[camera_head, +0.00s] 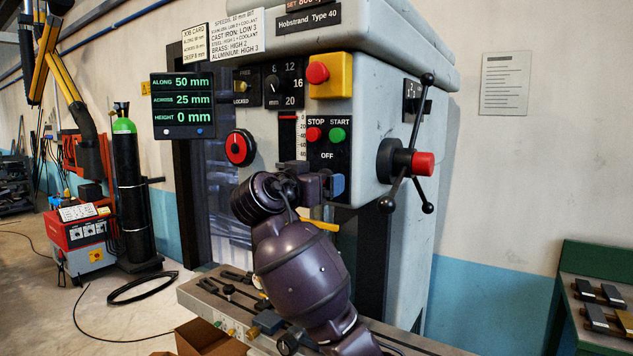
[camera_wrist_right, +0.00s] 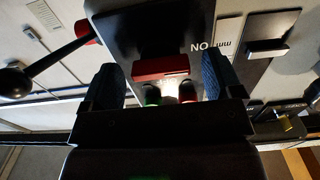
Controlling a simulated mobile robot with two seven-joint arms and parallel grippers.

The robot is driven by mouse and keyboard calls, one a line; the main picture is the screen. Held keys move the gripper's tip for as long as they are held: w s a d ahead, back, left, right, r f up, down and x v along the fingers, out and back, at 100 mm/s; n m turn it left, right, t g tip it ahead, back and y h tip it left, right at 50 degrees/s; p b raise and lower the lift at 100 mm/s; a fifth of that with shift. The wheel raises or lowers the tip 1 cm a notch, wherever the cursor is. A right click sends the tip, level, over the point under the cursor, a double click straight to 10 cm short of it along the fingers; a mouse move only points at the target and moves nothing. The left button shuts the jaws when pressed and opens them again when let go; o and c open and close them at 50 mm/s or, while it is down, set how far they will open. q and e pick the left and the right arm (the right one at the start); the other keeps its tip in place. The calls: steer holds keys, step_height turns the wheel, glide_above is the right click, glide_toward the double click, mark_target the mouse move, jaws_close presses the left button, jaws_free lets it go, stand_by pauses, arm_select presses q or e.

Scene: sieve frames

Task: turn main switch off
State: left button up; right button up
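A black switch panel with the label OFF (camera_head: 327,155) is on the front of the grey drilling machine, below the stop and start buttons. In the right wrist view the panel (camera_wrist_right: 150,40) shows an upside-down ON label and a red bar-shaped switch handle (camera_wrist_right: 160,67), which lies level across the picture. My right gripper (camera_head: 325,186) is in front of the lower panel and hides the handle in the head view. In the wrist view its two blue-padded fingers (camera_wrist_right: 162,80) stand apart on either side of the handle, with gaps. My left gripper is not in view.
Close by are the red stop button (camera_head: 314,134), green start button (camera_head: 337,135), yellow-boxed red button (camera_head: 318,73), and red-black dial (camera_head: 240,148). The spoked feed lever (camera_head: 407,163) sticks out at the right. The machine table (camera_head: 215,297) holds several small items below.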

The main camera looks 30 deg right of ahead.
steer(key=c, duration=0.9)
arm_select(q)
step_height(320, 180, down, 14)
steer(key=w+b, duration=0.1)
steer(key=b, duration=1.5)
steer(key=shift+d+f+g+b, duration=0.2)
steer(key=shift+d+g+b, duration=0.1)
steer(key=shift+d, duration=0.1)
arm_select(e)
steer(key=shift+f+m, duration=0.15)
steer(key=shift+m, duration=8.75)
steer(key=o, duration=0.9)
